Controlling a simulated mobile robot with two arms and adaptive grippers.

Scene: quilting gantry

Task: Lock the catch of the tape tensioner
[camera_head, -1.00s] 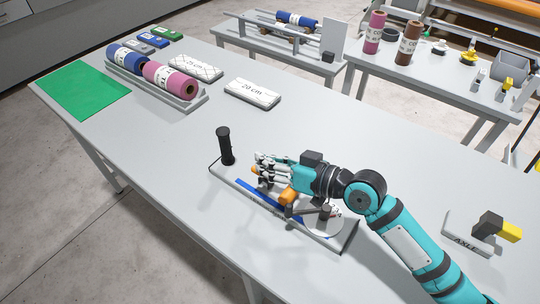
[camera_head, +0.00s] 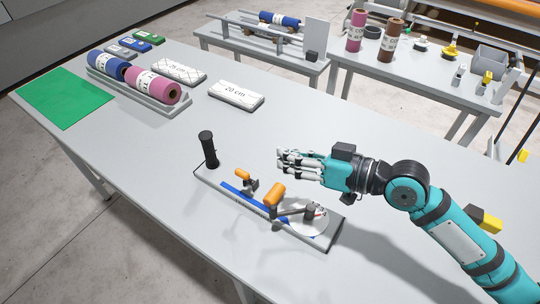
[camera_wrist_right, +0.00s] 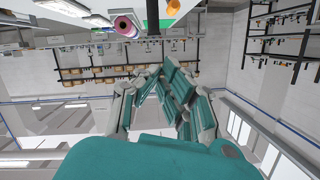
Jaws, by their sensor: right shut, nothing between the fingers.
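The tape tensioner lies on the near part of the table, a long grey base (camera_head: 290,234) with a black upright post (camera_head: 208,150) at its left end. A blue tape (camera_head: 240,197) runs along it. A small catch with an orange tip (camera_head: 243,174) stands on a dark mount near the middle. A crank with a larger orange handle (camera_head: 274,195) sits over a white dial (camera_head: 312,221) at the right end. My left gripper is out of view.
A rack with blue and pink rolls (camera_head: 152,85), white blocks (camera_head: 236,94) and a green mat (camera_head: 65,95) stand at the table's far left. A yellow-and-black tool (camera_head: 487,220) is partly behind my right arm. The table middle is clear.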

